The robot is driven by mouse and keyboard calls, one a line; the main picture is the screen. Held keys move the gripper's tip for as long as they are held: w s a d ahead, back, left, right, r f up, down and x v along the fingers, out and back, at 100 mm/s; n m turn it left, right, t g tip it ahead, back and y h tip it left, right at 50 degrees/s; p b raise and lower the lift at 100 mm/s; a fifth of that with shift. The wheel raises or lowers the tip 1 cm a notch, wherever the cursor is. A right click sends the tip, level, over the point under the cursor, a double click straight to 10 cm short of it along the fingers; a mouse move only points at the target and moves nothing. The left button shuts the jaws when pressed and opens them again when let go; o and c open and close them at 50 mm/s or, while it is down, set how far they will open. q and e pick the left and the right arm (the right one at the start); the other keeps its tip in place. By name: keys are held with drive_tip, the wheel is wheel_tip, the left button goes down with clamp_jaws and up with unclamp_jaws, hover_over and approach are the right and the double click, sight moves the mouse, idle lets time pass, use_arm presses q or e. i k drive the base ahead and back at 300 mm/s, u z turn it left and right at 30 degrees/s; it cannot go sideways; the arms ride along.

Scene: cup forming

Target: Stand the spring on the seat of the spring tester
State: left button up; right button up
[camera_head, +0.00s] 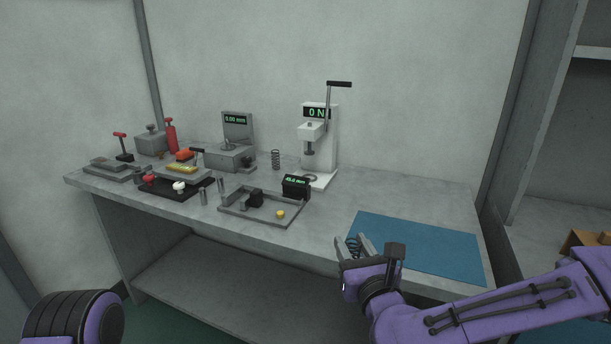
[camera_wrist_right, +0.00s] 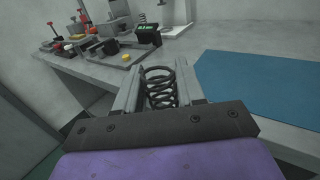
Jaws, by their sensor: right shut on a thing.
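The spring tester (camera_head: 318,160) is white, with a "0 N" display and a black-handled lever, and stands at the back of the bench. Its white base has a dark ring-shaped seat (camera_head: 309,177) under the plunger. My right gripper (camera_head: 352,243) is shut on a dark coil spring (camera_wrist_right: 162,87). The spring sits between the two grey fingers in the right wrist view, its coils showing. The gripper is over the bench's front edge, in front of and below the tester in the picture, well apart from it. My left gripper is out of view.
Another spring (camera_head: 275,159) stands on the bench left of the tester. A grey tray (camera_head: 232,212) with a display block (camera_head: 296,187) lies in front. A blue mat (camera_head: 430,248) covers the right side. A gauge (camera_head: 236,148) and several small tools fill the left.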

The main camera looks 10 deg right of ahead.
sight(308, 178)
drive_tip(key=i, duration=1.25)
drive_tip(key=u, duration=0.2)
